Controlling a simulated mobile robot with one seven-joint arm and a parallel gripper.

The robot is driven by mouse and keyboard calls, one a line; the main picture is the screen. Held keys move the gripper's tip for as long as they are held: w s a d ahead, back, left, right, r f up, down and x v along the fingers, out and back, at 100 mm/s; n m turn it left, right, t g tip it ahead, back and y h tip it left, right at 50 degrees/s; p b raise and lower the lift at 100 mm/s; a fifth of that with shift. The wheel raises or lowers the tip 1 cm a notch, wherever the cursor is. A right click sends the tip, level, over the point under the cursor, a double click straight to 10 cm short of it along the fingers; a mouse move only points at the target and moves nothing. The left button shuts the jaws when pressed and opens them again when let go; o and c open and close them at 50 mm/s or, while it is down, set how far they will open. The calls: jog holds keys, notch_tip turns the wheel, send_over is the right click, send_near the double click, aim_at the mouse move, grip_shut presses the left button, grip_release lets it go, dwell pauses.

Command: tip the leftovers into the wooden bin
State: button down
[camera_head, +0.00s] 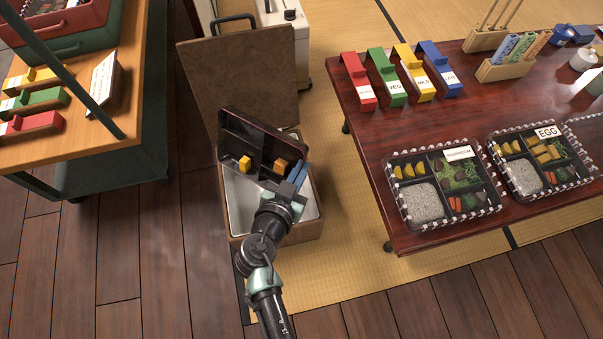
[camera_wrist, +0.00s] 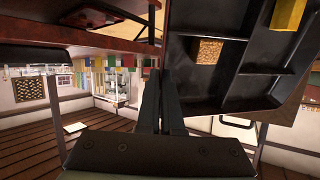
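The dark bento box (camera_head: 237,137) is tilted steeply on its side over the wooden bin (camera_head: 312,226). A yellow piece (camera_head: 245,163) and an orange-brown block (camera_head: 281,166) are still in its compartments. They also show in the wrist view as a yellow piece (camera_wrist: 287,14) and a brown block (camera_wrist: 207,50) in the box (camera_wrist: 236,93). My gripper (camera_head: 298,174) is shut on the box's right end; its fingers (camera_wrist: 161,92) meet the box wall in the wrist view. The bin is open, with its brown lid (camera_head: 213,75) raised behind and a pale inside partly hidden by the box.
A dark red table (camera_head: 400,240) stands close on the right, with packed lunch boxes (camera_head: 425,202) and coloured label blocks (camera_head: 397,92). A wood-topped cart (camera_head: 122,117) stands left. Plank floor (camera_head: 180,260) lies open between cart and bin.

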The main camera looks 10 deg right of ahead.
jog(key=shift+s+a+f+t+h+b, duration=0.15)
jog(key=shift+t+h+b, duration=0.3)
jog(key=shift+b, duration=1.3)
jog(key=shift+s+a+f+t+h+b, duration=0.15)
jog(key=shift+t+h+b, duration=0.3)
jog(key=shift+b, duration=1.3)
jog(key=shift+t+b, duration=0.3)
jog(key=shift+b, duration=0.7)
jog(key=b, duration=0.3)
jog(key=t+h+b, duration=0.1)
jog(key=b, duration=0.3)
jog(key=t+b, duration=0.1)
jog(key=b, duration=0.3)
jog(key=shift+s+a+f+n+h, duration=0.25)
jog(key=shift+f+n+h, duration=0.05)
jog(key=shift+n+h, duration=0.1)
jog(key=shift+r+t, duration=0.15)
jog(key=shift+t, duration=0.25)
jog(key=shift+s+a+n+t+h, duration=0.2)
jog(key=shift+t+h, duration=0.2)
jog(key=shift+t, duration=0.25)
jog(key=shift+s+a+n+t+h, duration=0.1)
jog(key=shift+n+t+h, duration=0.1)
jog(key=shift+t+h, duration=0.35)
jog(key=shift+p, duration=0.35)
